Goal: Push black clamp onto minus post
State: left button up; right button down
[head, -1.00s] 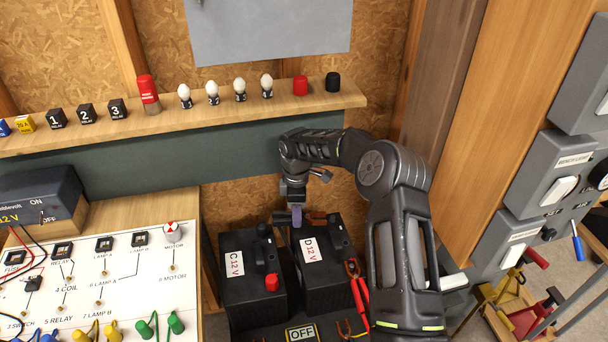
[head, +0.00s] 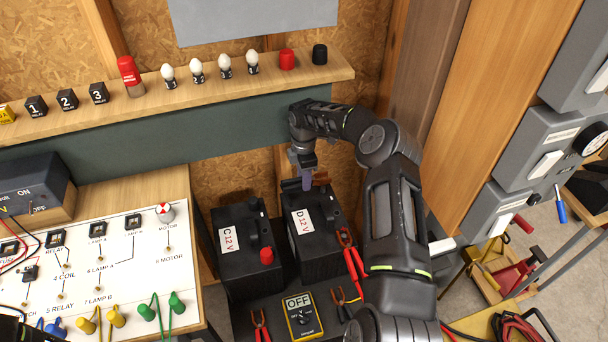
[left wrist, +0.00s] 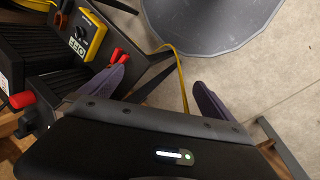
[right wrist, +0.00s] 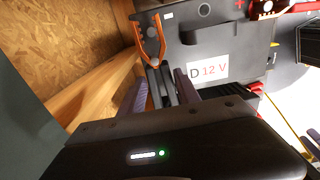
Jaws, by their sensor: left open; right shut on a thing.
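Battery D (head: 320,262) stands upright at the right of the pair. My right gripper (head: 304,183) is at its far end and shut on the black clamp (head: 289,185). In the right wrist view the clamp's dark handles lie between my fingers (right wrist: 163,92), and its copper jaws (right wrist: 151,42) point toward the battery's edge. The minus post is hidden, so I cannot tell whether the jaws touch it. A red clamp (head: 354,265) sits at the near right corner of battery D. My left gripper (left wrist: 158,88) is open and empty, in the left wrist view.
Battery C (head: 245,260) with a red cap stands close to the left. A yellow meter (head: 302,316) and spare clamps lie in front. The circuit board (head: 110,270) is at left. A shelf (head: 210,95) with lamps and caps runs behind; a wooden post is at right.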

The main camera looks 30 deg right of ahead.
jog(key=shift+f+b, duration=0.4)
jog(key=shift+f, duration=1.25)
jog(key=shift+f+b, duration=0.95)
jog(key=shift+b, duration=0.05)
jog(key=c, duration=0.8)
grip_release()
jog(key=shift+r, duration=0.2)
notch_tip(320, 180, up, 7)
jog(key=p, duration=0.2)
jog(key=shift+r+p, duration=0.2)
jog(key=shift+p, duration=0.15)
